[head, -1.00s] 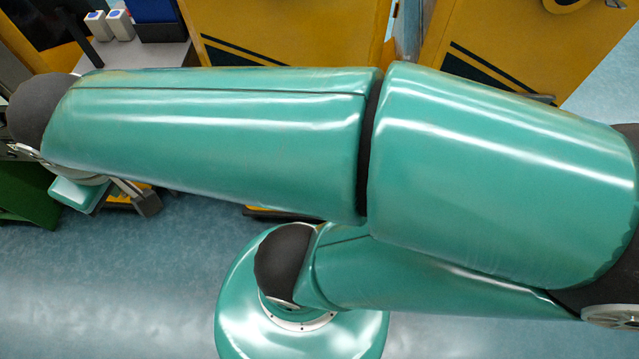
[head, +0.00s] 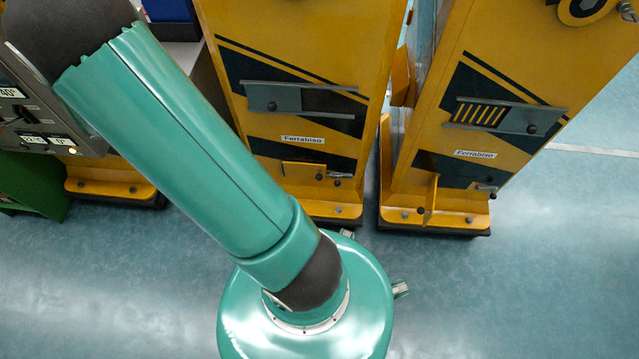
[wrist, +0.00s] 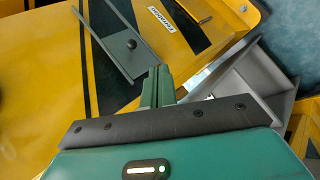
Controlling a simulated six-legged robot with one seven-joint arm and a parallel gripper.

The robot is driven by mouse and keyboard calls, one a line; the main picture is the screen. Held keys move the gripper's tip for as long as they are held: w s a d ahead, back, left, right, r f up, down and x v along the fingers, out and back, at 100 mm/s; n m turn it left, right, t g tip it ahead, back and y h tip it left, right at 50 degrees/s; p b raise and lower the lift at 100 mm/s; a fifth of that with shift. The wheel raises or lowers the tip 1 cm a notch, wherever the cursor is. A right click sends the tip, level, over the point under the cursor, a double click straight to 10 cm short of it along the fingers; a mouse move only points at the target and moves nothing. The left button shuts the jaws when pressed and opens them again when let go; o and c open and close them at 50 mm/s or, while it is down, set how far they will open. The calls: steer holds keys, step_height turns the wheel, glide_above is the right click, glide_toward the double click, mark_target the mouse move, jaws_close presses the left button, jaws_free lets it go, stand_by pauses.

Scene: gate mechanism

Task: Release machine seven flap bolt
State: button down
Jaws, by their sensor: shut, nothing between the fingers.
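Two yellow gate machines with black stripes stand side by side in the head view, a left one (head: 360,50) and a right one (head: 590,90). Each has a Ferrabiso label and a small bolt low on its front, the left bolt (head: 335,176) and the right bolt (head: 487,188). I see no number seven. A pin (wrist: 206,20) sticks out beyond the label. My gripper is hidden in the head view.
Grey sliding plates sit higher on the left machine (head: 275,97) and the right machine (head: 520,121). A grey panel with dials (head: 35,118) is at the left edge. A grey angled part (wrist: 245,85) lies right of my fingers. Open blue floor (head: 560,270) lies in front.

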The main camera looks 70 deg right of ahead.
steer(key=s+d+f+g+h, duration=0.15)
steer(key=d+f, duration=0.25)
steer(key=f, duration=0.5)
steer(key=s+d+f+h, duration=0.2)
steer(key=s+d+f, duration=0.15)
steer(key=f, duration=0.55)
steer(key=s+d+f+g+h, duration=0.15)
steer(key=d+f, duration=0.25)
steer(key=f, duration=0.4)
steer(key=s+a+f+t+h, duration=0.1)
steer(key=s+f, duration=0.7)
steer(key=f, duration=0.3)
steer(key=s+a+f+n+t+h, duration=0.1)
steer(key=s+f+t, duration=0.1)
steer(key=s+f, duration=0.6)
step_height(320, 180, down, 4)
steer(key=shift+f+h, duration=0.1)
steer(key=shift+h, duration=0.3)
glide_toward(338, 181)
steer(key=w+d+f, duration=0.1)
steer(key=w+d, duration=0.2)
steer(key=shift+s+d+f, duration=0.25)
steer(key=shift+s+d, duration=0.4)
steer(key=shift+s, duration=0.15)
steer(key=shift+s+d+f, duration=0.25)
steer(key=shift+s+d, duration=0.35)
steer(key=shift+s, duration=0.2)
